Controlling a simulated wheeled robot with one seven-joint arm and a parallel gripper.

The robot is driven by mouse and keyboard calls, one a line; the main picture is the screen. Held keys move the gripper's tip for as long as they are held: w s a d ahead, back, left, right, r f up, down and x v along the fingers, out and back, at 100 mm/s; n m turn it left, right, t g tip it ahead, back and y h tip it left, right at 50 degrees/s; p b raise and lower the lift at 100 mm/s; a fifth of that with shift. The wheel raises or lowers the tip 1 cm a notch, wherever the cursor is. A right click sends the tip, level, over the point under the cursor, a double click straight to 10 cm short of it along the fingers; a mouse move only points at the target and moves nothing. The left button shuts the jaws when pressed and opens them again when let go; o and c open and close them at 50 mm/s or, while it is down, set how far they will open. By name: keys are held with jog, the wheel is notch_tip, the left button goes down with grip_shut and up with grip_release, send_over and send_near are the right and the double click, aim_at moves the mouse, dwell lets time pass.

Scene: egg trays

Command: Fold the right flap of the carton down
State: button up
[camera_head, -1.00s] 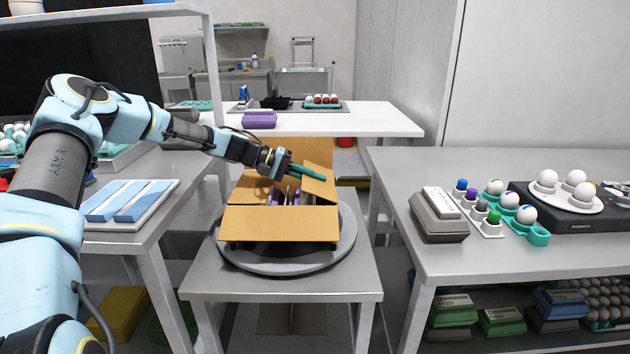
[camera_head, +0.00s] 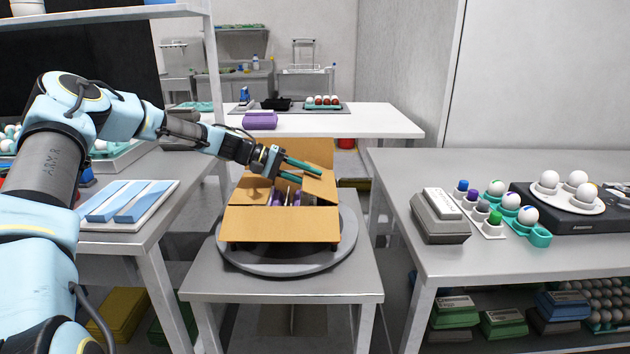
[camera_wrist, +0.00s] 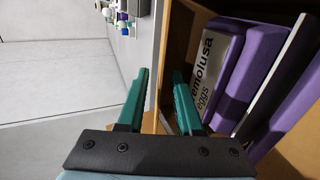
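An open brown carton (camera_head: 282,222) stands on a round grey turntable (camera_head: 348,238). Its near flap hangs outward toward me and its far flap stands up. The right flap (camera_head: 321,187) shows as a tilted panel at the carton's right side, partly behind my gripper. My gripper (camera_head: 307,175) is over the carton's right part, its two teal fingers apart. In the wrist view, the gripper (camera_wrist: 161,72) is open, with the carton's brown side edge (camera_wrist: 166,52) between the fingers. I cannot tell whether a finger touches the flap. Purple egg boxes (camera_wrist: 245,70) stand inside.
The turntable rests on a small grey table (camera_head: 330,281). To the right is a bench with a grey box (camera_head: 440,220), egg holders and a scale. A left table holds a white tray with blue bars (camera_head: 128,202). A purple box (camera_head: 260,121) lies on the back table.

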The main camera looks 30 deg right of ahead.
jog(key=b+v, duration=0.1)
jog(key=v, duration=0.7)
jog(key=shift+w+a, duration=0.2)
jog(key=shift+a, duration=0.1)
jog(key=shift+r, duration=0.15)
